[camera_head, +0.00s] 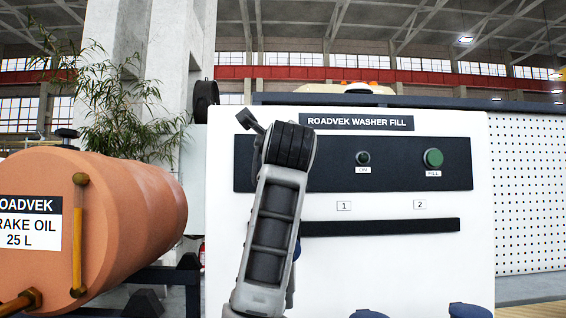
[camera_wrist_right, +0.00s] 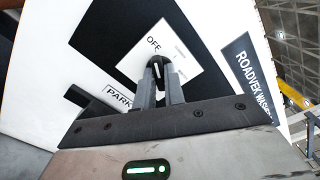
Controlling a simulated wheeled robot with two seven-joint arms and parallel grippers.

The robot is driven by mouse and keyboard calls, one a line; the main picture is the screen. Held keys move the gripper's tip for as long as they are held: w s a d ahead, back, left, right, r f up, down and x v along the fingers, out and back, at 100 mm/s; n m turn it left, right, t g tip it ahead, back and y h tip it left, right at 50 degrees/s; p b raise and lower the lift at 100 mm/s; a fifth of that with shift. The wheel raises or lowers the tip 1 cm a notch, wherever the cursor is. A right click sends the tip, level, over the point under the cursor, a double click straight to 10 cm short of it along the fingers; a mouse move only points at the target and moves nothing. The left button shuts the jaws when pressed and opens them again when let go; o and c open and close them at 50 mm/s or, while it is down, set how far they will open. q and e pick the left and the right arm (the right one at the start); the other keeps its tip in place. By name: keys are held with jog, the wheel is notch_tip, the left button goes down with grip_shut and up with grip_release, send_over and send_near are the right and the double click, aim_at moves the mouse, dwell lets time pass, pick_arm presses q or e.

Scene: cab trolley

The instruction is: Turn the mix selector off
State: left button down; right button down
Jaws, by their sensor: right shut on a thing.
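The mix selector (camera_wrist_right: 158,67) is a small dark knob with a light mark, on a white plate (camera_wrist_right: 185,60) in the right wrist view. The plate reads "OFF" near the knob; its other markings are too small to read. My right gripper (camera_wrist_right: 160,80) is shut on the knob, one finger on each side. In the head view my right arm stands in front of the left part of the black control strip (camera_head: 400,175) and hides the selector. My left gripper is not in view.
The white panel (camera_head: 400,260) reads "ROADVEK WASHER FILL" and has an "ON" button (camera_head: 363,158) and a green "FILL" button (camera_head: 433,158). A "PARK" label (camera_wrist_right: 118,97) lies near the selector. An orange brake oil tank (camera_head: 130,215) stands at left.

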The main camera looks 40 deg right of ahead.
jog(key=c, duration=1.5)
grip_release()
jog(key=b+v, duration=0.2)
jog(key=v, duration=1.4)
